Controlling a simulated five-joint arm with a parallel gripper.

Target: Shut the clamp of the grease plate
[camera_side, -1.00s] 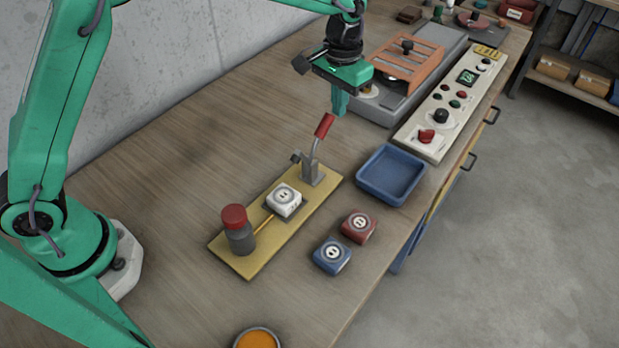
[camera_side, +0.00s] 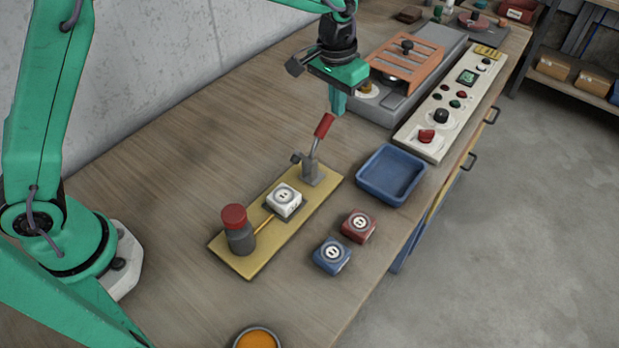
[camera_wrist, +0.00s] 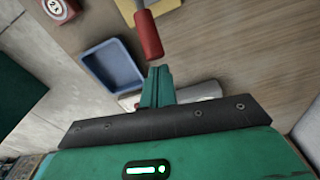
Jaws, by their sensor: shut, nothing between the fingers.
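The grease plate (camera_side: 240,262) is a yellow board lying on the bench in the side view. Its clamp (camera_side: 312,172) is grey, at the far end of the plate, with its red-handled lever (camera_side: 324,125) standing up and leaning slightly right. The red handle also shows in the wrist view (camera_wrist: 149,36). A white block with a round face (camera_side: 284,198) sits on the plate beside the clamp. My gripper (camera_side: 337,103) is shut and empty, just above and behind the red handle. In the wrist view its fingertips (camera_wrist: 157,75) are close to the handle's end; I cannot tell whether they touch.
A red-capped grey pot (camera_side: 238,232) stands on the plate's near end. A blue tray (camera_side: 365,184), a red block (camera_side: 358,226) and a blue block (camera_side: 332,256) lie to the right. A control panel (camera_side: 418,140) and a grey machine (camera_side: 385,108) stand behind. The bench at left is clear.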

